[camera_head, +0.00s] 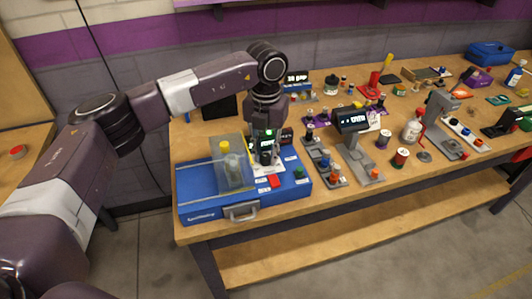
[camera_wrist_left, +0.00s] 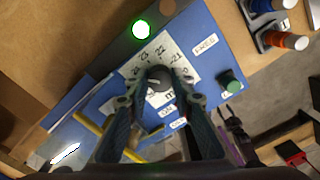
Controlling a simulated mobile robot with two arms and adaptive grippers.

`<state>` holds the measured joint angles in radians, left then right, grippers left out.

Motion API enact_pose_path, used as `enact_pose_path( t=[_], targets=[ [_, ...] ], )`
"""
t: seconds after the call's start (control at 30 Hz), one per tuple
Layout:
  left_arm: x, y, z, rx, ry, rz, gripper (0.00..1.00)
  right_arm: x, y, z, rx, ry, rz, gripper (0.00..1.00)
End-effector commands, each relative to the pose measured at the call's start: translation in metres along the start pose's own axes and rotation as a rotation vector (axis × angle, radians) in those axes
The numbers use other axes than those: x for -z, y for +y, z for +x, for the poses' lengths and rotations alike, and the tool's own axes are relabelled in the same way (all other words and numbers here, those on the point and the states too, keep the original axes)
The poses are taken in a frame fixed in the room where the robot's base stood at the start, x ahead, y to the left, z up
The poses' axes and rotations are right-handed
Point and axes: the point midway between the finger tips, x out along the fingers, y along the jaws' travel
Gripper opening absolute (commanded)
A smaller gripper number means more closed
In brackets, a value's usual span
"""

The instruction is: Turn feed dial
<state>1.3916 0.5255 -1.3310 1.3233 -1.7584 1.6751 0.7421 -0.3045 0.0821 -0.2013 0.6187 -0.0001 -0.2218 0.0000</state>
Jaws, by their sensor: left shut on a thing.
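The feed dial is a dark round knob (camera_wrist_left: 158,78) on a white scale plate (camera_wrist_left: 178,62) with printed numbers, on top of a blue box (camera_head: 203,203). In the left wrist view the two teal fingers of my left gripper (camera_wrist_left: 158,84) are on either side of the dial, shut on it. In the head view my left gripper (camera_head: 265,150) reaches down onto the box from above and largely hides the dial.
A green light (camera_wrist_left: 140,28) glows behind the plate. Several devices crowd the bench at right.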

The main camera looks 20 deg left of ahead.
Motion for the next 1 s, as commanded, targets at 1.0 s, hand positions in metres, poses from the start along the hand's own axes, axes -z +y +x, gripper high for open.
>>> enact_pose_path(
  t=[1.0],
  targets=[
    [-0.001, 0.000, -0.001, -0.001, -0.001, 0.621, 0.00, 0.004, -0.003, 0.031, 0.002, 0.010, 0.004, 0.40]
  ],
)
